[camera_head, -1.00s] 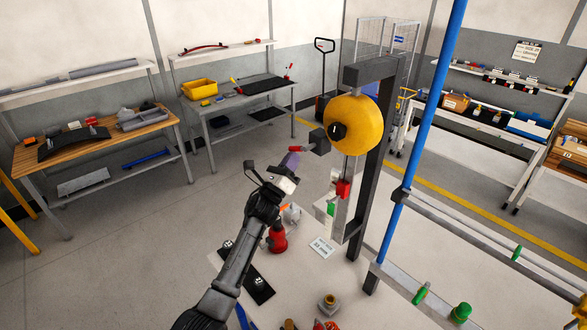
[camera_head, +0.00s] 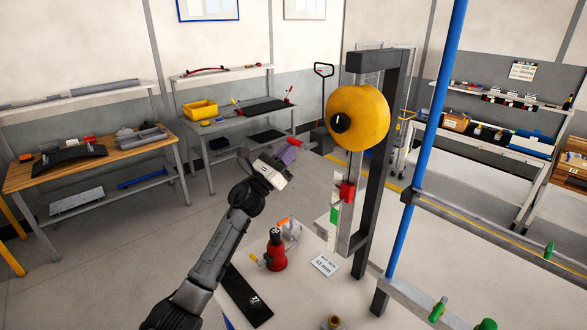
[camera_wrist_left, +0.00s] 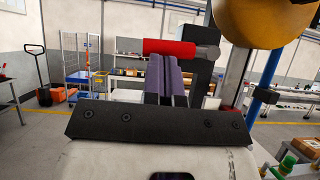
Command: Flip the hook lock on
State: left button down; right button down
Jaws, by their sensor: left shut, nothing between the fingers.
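The hook lock seems to be the red handle with a grey round end (camera_wrist_left: 170,47) in the left wrist view, beside a dark upright block (camera_wrist_left: 203,72). In the head view its red end (camera_head: 295,142) is small and partly hidden near my fingertips. My left gripper (camera_head: 288,154) is shut and empty, its purple fingers just left of the yellow wheel (camera_head: 357,117). In the left wrist view the fingers (camera_wrist_left: 167,78) point forward, with the handle across and above their tips. Whether they touch it I cannot tell. My right gripper is not in view.
The wheel hangs on a dark post frame (camera_head: 385,160) with a red block (camera_head: 346,190) below it. A blue upright pole (camera_head: 420,130) stands to the right.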

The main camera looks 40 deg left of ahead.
pick_arm(q)
jog(key=shift+f, duration=0.1)
dwell(0.3)
jog(key=w+d+f+b+v, duration=0.1)
jog(key=b+v, duration=0.5)
jog(key=v, duration=0.6)
jog(key=shift+s+f, duration=0.15)
jog(key=shift+f, duration=0.65)
jog(key=shift+a, duration=0.1)
